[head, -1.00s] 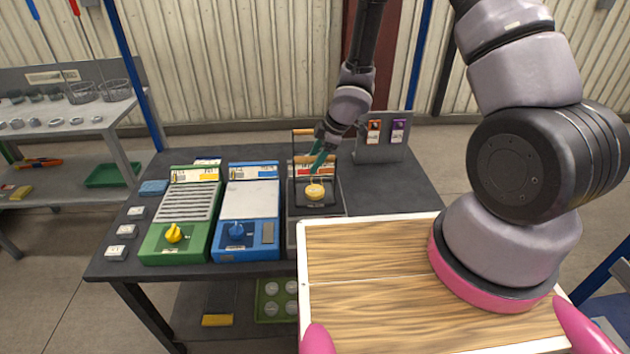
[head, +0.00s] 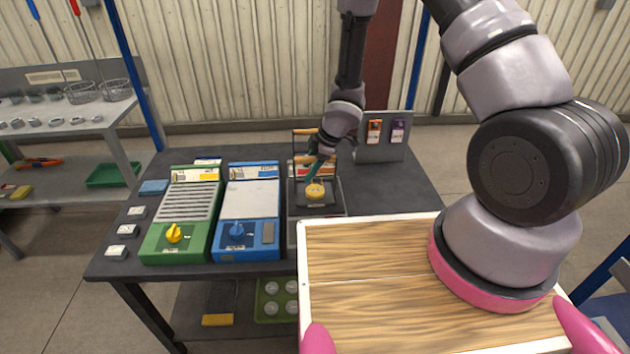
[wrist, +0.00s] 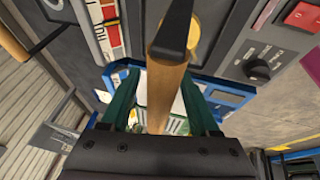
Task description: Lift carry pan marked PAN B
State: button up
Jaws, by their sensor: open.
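My gripper (head: 314,163) is open over the third unit on the dark table, beside the blue one. In the wrist view, a wooden handle (wrist: 165,95) with a black end lies between my two green fingers (wrist: 158,105), with visible gaps at the sides. A second wooden handle (wrist: 12,42) on a black bar is at the upper left there; in the head view a wooden bar (head: 303,131) stands on a thin black frame behind my gripper. A yellow round part (head: 315,190) is at the unit's front. I cannot read PAN B anywhere; the pan body is largely hidden.
A blue unit (head: 250,205) and a green unit (head: 182,215) stand to the left on the table (head: 400,190). A grey upright panel (head: 384,140) with orange and purple tags stands at the back right. A wood-topped tray (head: 370,260) is in front; the table's right side is clear.

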grip_shut()
jog(key=shift+r, duration=0.1)
dwell(0.4)
